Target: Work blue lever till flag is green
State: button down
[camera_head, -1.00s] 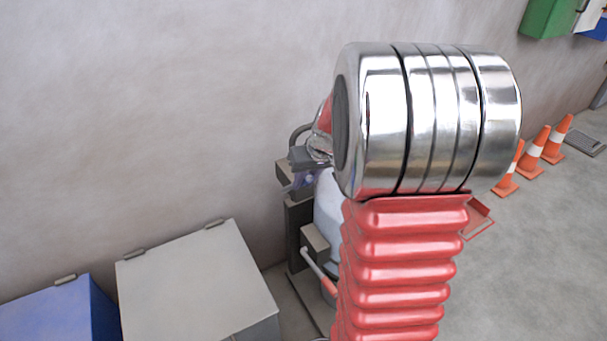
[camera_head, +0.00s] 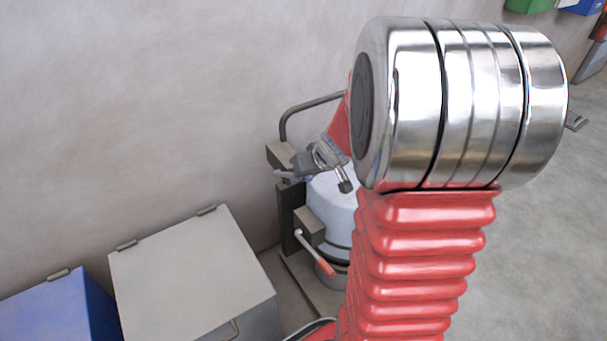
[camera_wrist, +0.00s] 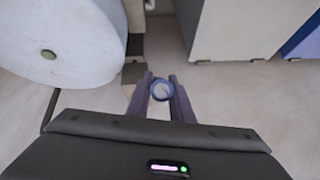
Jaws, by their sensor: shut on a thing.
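In the wrist view, my gripper (camera_wrist: 161,98) is closed around the round blue end of the lever (camera_wrist: 162,90), with one dark finger on each side. In the head view my gripper (camera_head: 300,162) is beside the top of the bagger's dark post (camera_head: 288,205). A bluish-grey bar, which looks like the blue lever (camera_head: 285,175), sticks out left of it. My wrist hides part of the machine's top. I cannot make out the flag or its colour in either view.
A pale rounded vessel (camera_head: 332,203) stands right of the post. A second lever with a red grip (camera_head: 325,267) juts from a box (camera_head: 309,226) below. A grey lidded bin (camera_head: 190,275) and a blue bin (camera_head: 60,310) stand left along the wall. Open floor lies right.

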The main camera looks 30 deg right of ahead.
jog(key=shift+s+a+f, duration=0.1)
jog(key=shift+f, duration=0.05)
jog(key=c, duration=1.6)
grip_release()
jog(key=shift+o, duration=0.2)
jog(key=shift+r, duration=0.2)
jog(key=v, duration=1.3)
jog(key=shift+s+r, duration=0.15)
jog(key=shift+r, duration=0.05)
